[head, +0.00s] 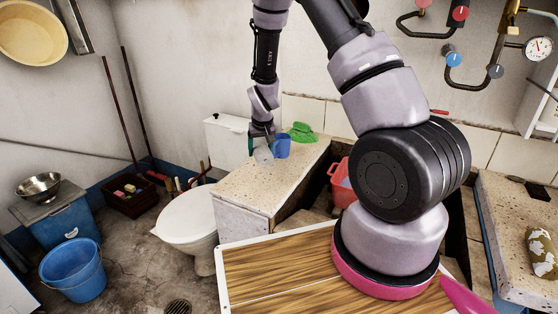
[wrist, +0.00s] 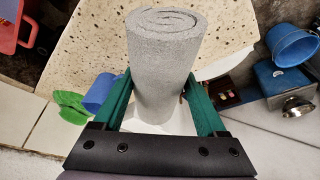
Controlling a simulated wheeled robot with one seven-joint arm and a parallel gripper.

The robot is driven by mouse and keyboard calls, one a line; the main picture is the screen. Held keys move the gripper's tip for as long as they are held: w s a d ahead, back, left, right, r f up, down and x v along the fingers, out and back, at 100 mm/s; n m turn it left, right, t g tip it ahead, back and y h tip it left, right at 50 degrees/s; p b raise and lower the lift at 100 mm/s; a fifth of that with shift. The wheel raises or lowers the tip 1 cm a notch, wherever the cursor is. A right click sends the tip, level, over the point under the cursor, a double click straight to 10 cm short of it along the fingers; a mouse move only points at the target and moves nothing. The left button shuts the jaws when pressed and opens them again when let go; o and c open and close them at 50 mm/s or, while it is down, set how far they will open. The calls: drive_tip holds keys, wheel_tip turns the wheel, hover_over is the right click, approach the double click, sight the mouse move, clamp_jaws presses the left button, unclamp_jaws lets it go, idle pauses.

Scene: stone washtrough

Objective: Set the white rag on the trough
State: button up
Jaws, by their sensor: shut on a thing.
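The white rag (wrist: 160,75), a pale grey-white roll with a spiral end, is between the green fingers of my gripper (wrist: 158,92) in the wrist view. In the head view the rag (head: 263,156) is small and partly hidden by my gripper (head: 262,137), which is shut on it. The trough (head: 258,184) has a speckled stone top and also fills the upper part of the wrist view (wrist: 95,45). The rag is at the far left part of this top; I cannot tell whether it touches the stone.
The near part of the top is clear.

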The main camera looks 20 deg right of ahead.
sight(260, 150)
drive_tip(key=f, duration=0.4)
drive_tip(key=a+f, duration=0.1)
drive_tip(key=f, duration=0.1)
drive_tip(key=shift+w+a+f, duration=0.1)
drive_tip(key=shift+w, duration=0.25)
drive_tip(key=shift+f, duration=1.9)
drive_tip(key=shift+s+f, duration=0.1)
drive_tip(key=o, duration=1.5)
drive_tip(key=v, duration=1.2)
drive_tip(key=shift+r, duration=0.3)
drive_tip(key=s+d+r+m+y, duration=0.1)
drive_tip(key=s+r, duration=0.2)
drive_tip(key=r, duration=0.5)
drive_tip(key=s+d+r+m+t, duration=0.1)
drive_tip(key=s+d+r, duration=0.15)
drive_tip(key=r, duration=0.65)
drive_tip(key=s+r+y, duration=0.1)
drive_tip(key=s+r, duration=0.2)
drive_tip(key=r, duration=0.5)
drive_tip(key=s+d+r, duration=0.1)
drive_tip(key=s+r, duration=0.3)
drive_tip(key=s, duration=0.2)
drive_tip(key=s+r+m+t, duration=0.1)
drive_tip(key=s+r, duration=0.3)
drive_tip(key=s, duration=0.2)
drive_tip(key=s+d+r+m, duration=0.1)
drive_tip(key=s+r, duration=0.3)
drive_tip(key=s, duration=0.3)
drive_tip(key=shift+d+t, duration=0.3)
drive_tip(key=shift+t, duration=0.1)
